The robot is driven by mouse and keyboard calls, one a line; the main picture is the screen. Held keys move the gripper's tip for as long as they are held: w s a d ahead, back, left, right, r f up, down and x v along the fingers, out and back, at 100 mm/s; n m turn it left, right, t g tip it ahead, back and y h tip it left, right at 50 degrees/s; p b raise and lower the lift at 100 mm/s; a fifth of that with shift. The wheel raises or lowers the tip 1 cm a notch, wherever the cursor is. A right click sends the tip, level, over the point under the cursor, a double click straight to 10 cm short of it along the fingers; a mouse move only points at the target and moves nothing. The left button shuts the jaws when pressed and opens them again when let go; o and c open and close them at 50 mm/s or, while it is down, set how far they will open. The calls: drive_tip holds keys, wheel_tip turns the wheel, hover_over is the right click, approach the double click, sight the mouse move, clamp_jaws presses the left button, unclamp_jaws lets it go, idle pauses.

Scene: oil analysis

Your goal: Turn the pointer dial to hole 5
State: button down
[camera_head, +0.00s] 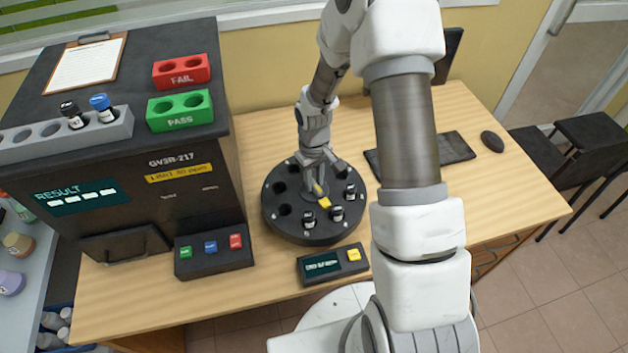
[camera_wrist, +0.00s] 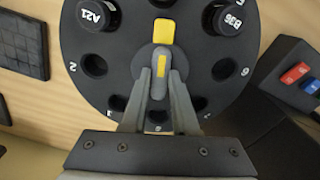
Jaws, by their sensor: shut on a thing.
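The round black dial (camera_head: 277,226) stands on the table with numbered holes around its rim; it also fills much of the wrist view (camera_wrist: 120,50). Its grey pointer has a yellow tip (camera_head: 324,203), seen in the wrist view (camera_wrist: 164,33) pointing up between a vial marked A21 (camera_wrist: 95,14) and a vial marked B36 (camera_wrist: 228,18). My gripper (camera_head: 314,187) is over the dial's centre, its two fingers shut on the pointer's grey handle (camera_wrist: 160,75). Three capped vials sit in the dial's near and right holes. Not all hole numbers are readable.
A small display box with a yellow button (camera_head: 333,264) stands before the dial. A button box (camera_head: 213,251) and the large black analyser (camera_head: 120,150) stand left. A keyboard (camera_head: 440,148) and mouse (camera_head: 492,141) lie right. The table's front right is clear.

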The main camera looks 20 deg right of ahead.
sight(314, 184)
drive_tip(key=m+b, duration=0.2)
drive_tip(key=m, duration=0.1)
drive_tip(key=shift+f+m, duration=0.1)
drive_tip(key=shift+m, duration=0.2)
drive_tip(key=shift+m+b, duration=0.7)
drive_tip(key=shift+m, duration=1.5)
drive_tip(key=c, duration=0.7)
unclamp_jaws()
wheel_tip(314, 184, up, 18)
drive_tip(key=shift+f+p, duration=0.15)
drive_tip(key=shift+p, duration=0.55)
